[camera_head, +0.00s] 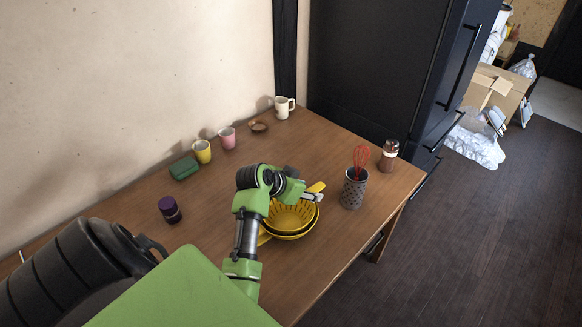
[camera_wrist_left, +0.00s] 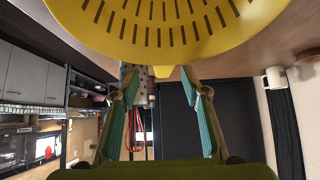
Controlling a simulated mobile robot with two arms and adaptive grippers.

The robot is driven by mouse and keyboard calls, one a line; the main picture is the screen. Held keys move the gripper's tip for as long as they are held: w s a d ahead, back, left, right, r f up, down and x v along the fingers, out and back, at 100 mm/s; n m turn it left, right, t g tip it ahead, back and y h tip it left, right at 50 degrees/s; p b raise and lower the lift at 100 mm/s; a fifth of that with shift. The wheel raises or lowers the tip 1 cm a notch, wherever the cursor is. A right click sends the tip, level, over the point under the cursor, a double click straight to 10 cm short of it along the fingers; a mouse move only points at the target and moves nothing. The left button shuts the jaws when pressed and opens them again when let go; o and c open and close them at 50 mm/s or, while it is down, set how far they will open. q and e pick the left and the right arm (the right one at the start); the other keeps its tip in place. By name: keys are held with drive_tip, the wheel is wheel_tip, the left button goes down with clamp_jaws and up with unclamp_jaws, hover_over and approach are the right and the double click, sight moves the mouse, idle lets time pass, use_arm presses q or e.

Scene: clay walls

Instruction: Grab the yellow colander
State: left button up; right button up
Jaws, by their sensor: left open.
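The yellow colander (camera_head: 291,217) is a slotted bowl with small handles, sitting on the wooden table. A dark rim and more yellow show just beneath it. My left gripper (camera_head: 312,194) is at the colander's far edge, beside its upper handle (camera_head: 316,187). In the left wrist view the slotted colander (camera_wrist_left: 160,25) fills the top, with a small yellow tab near the fingertips. My left gripper (camera_wrist_left: 160,82) has its two fingers spread apart, with nothing held between them. Part of the colander is hidden behind my left arm. My right gripper is not in view.
A grey perforated holder (camera_head: 353,190) with a red whisk (camera_head: 361,160) stands right of the colander, near a brown jar (camera_head: 388,157). A purple-lidded jar (camera_head: 170,210), green box (camera_head: 184,168) and several cups line the wall side. The table's front right is clear.

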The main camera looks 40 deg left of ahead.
sight(312, 190)
use_arm(q)
drive_tip(key=shift+w+f, duration=0.3)
drive_tip(key=shift+w, duration=0.1)
drive_tip(key=x, duration=0.4)
drive_tip(key=shift+w+a+p, duration=0.1)
drive_tip(key=shift+a+p, duration=0.25)
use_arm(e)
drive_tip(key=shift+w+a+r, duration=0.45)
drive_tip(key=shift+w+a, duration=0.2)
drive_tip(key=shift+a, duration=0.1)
use_arm(q)
drive_tip(key=c, duration=1)
clamp_jaws()
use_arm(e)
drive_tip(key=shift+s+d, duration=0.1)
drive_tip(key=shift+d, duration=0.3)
